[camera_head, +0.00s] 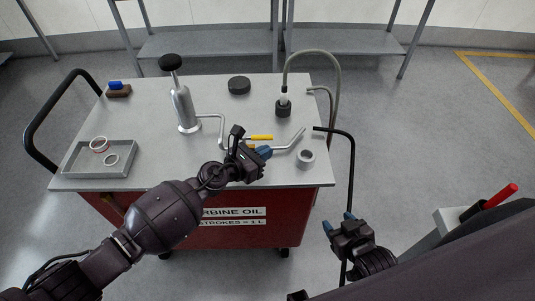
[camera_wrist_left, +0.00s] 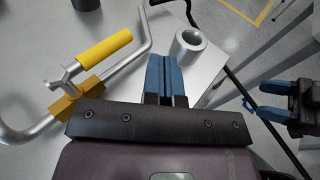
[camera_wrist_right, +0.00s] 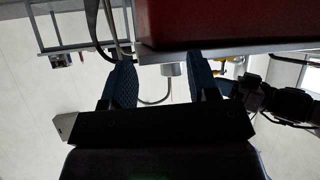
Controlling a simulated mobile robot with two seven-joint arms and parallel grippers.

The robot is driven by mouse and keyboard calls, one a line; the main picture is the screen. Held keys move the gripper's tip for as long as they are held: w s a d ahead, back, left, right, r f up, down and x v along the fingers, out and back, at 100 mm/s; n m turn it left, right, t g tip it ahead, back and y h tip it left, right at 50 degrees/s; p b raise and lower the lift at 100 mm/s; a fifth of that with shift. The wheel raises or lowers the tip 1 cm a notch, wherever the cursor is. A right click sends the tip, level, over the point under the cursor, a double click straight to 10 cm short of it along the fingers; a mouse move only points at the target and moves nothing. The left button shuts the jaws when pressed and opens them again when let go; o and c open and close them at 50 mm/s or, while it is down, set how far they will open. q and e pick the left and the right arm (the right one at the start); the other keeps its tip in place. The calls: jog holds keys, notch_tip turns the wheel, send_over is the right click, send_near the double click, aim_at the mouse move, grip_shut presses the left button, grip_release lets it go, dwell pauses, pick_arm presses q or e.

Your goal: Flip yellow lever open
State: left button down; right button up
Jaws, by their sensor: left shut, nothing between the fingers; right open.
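The yellow lever (camera_head: 261,137) sits on a bent metal pipe (camera_head: 287,144) on the cart top; its yellow grip (camera_wrist_left: 104,48) and yellow valve body (camera_wrist_left: 78,101) fill the left of the left wrist view. The lever's grip lies roughly along the pipe, slightly apart from it. My left gripper (camera_head: 265,152) is shut and empty, just in front of the lever; its blue fingers (camera_wrist_left: 167,75) are to the right of the grip, not touching it. My right gripper (camera_head: 340,222) is open and empty, off the cart's right side; its blue fingers (camera_wrist_right: 158,85) stand apart.

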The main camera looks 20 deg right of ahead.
pick_arm(q)
jog(key=s+a+r+p, duration=0.2)
jog(key=s+p, duration=0.3)
jog(key=s, duration=0.4)
jog(key=shift+s+a, duration=0.2)
jog(key=shift+a, duration=0.1)
pick_arm(e)
jog(key=s+r, duration=0.1)
jog(key=r, duration=0.2)
jog(key=shift+s+d+g, duration=0.1)
jog(key=shift+s+g, duration=0.2)
jog(key=shift+s, duration=0.1)
jog(key=shift+r, duration=0.1)
